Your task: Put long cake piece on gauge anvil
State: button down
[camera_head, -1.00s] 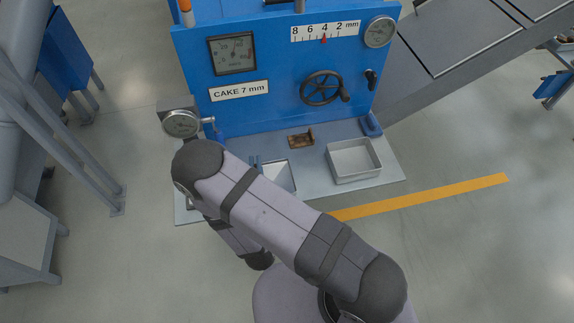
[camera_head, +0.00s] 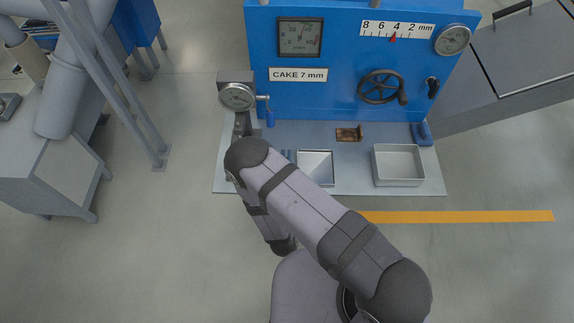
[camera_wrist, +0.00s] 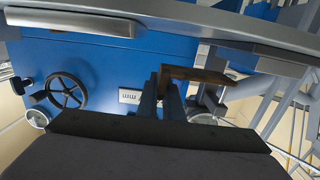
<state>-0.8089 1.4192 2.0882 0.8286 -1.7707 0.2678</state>
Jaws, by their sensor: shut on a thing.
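My gripper (camera_wrist: 172,96) is shut on a long brown cake piece (camera_wrist: 205,76), which sticks out to the right of the fingertips in the wrist view. The dial gauge (camera_head: 237,97) stands at the left end of the bench in the head view, with a blue-handled lever (camera_head: 269,115) at its right. The gauge dial also shows in the wrist view (camera_wrist: 203,117), beyond the held piece. In the head view my arm hides the gripper and the held piece. I cannot clearly make out the anvil or whether the piece touches it.
A smaller brown piece (camera_head: 348,134) lies on the bench (camera_head: 340,185). A square tray (camera_head: 315,168) and a deeper pale bin (camera_head: 398,165) stand in front. The blue panel (camera_head: 350,60) with a handwheel (camera_head: 381,87) rises behind. Open floor lies in front.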

jog(key=shift+f, duration=2.1)
jog(key=shift+f, duration=0.15)
jog(key=c, duration=1.9)
grip_release()
